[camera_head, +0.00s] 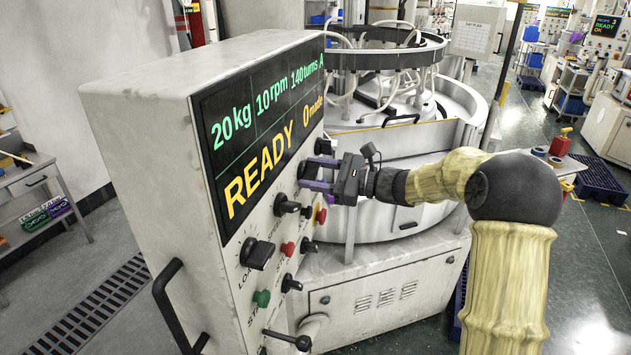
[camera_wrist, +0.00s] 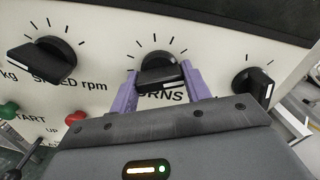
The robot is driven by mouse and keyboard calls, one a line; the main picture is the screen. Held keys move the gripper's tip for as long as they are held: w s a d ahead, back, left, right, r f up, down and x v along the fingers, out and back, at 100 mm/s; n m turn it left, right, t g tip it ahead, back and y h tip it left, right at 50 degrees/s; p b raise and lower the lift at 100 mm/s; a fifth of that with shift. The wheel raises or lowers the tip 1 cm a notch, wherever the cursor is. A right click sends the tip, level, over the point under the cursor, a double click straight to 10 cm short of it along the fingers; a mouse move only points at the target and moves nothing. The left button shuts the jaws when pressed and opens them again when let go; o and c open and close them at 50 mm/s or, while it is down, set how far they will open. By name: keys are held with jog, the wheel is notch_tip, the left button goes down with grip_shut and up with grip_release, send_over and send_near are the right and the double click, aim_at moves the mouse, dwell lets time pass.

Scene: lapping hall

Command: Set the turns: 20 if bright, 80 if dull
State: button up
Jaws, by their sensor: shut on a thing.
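The control panel's display (camera_head: 262,130) reads 20 kg, 10 rpm, 140 turns A in green, and READY, 0 made in yellow. The black turns knob (camera_wrist: 160,77) is in the middle of the wrist view, with tick marks around its top. Its grip bar lies nearly level, with a white mark at the right end. My gripper (camera_head: 308,172) is shut on this knob; its purple fingers stand at both sides of it in the wrist view (camera_wrist: 160,88) and partly cover the TURNS label. Whether any workpiece is bright or dull I cannot tell.
The speed knob (camera_wrist: 42,62) is left of the turns knob, another black knob (camera_wrist: 252,84) right. The load knob (camera_head: 257,253), green start button (camera_head: 261,298) and red button (camera_head: 287,249) are lower on the panel. The round lapping machine (camera_head: 400,160) stands behind my gripper.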

jog(key=n+b, duration=0.2)
jog(key=b, duration=0.2)
jog(key=n+b, duration=0.2)
jog(key=b, duration=0.2)
jog(key=shift+f, duration=0.4)
jog(key=n+b, duration=0.5)
jog(key=b, duration=0.3)
jog(key=shift+b, duration=0.3)
jog(key=n+b, duration=0.3)
jog(key=b, duration=0.2)
jog(key=shift+n, duration=0.3)
jog(key=n+b, duration=0.4)
jog(key=b, duration=0.1)
jog(key=shift+r+n, duration=0.1)
jog(key=shift+n, duration=0.2)
jog(key=n+b, duration=0.3)
jog(key=n, duration=0.1)
jog(key=shift+r+b, duration=0.1)
jog(key=shift+b, duration=0.2)
jog(key=n+b, duration=0.2)
jog(key=n, duration=0.3)
jog(key=shift+r, duration=0.1)
jog(key=n+b, duration=0.1)
jog(key=n, duration=0.3)
jog(key=shift+n+b, duration=0.35)
jog(key=shift+n, duration=1.85)
jog(key=shift+c, duration=0.2)
